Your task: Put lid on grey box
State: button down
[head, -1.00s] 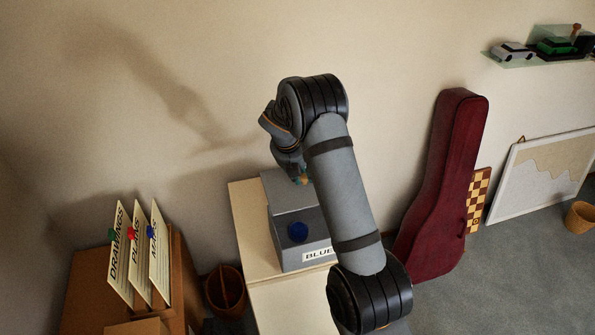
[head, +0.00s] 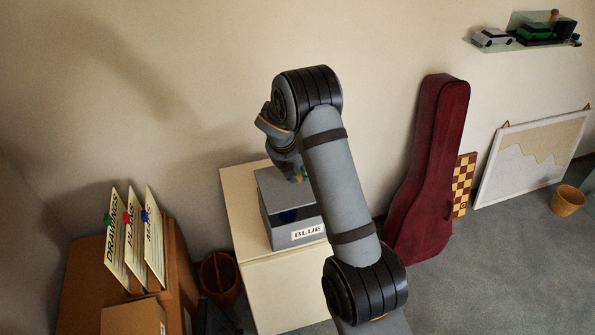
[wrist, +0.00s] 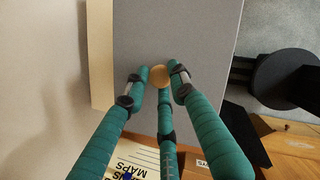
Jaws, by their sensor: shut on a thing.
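The grey box (head: 284,238) stands on a pale cabinet in the head view, with a white label reading "BLUE" on its front. A flat grey lid (head: 274,187) is over the box, and a dark gap with something blue shows below its front edge. In the wrist view the lid (wrist: 185,30) fills the middle, with a round wooden knob (wrist: 159,76). My gripper (head: 297,178) is above the lid. In the wrist view its green fingers (wrist: 158,84) are shut around the knob. Whether the lid touches the box rim is hidden.
The pale cabinet (head: 283,290) has some bare top in front of the box. At left stand file cards (head: 133,240) on a brown unit, with a brown bin (head: 220,277) beside it. A red guitar case (head: 432,170) leans on the wall at right.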

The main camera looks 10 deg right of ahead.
aim_at(297, 184)
jog(key=shift+f+b, duration=1.9)
jog(key=shift+f, duration=0.8)
jog(key=shift+f, duration=0.65)
jog(key=c, duration=1.4)
grip_release()
jog(key=shift+o, duration=0.2)
jog(key=shift+r, duration=0.1)
notch_tip(297, 184, up, 7)
jog(key=p, duration=0.7)
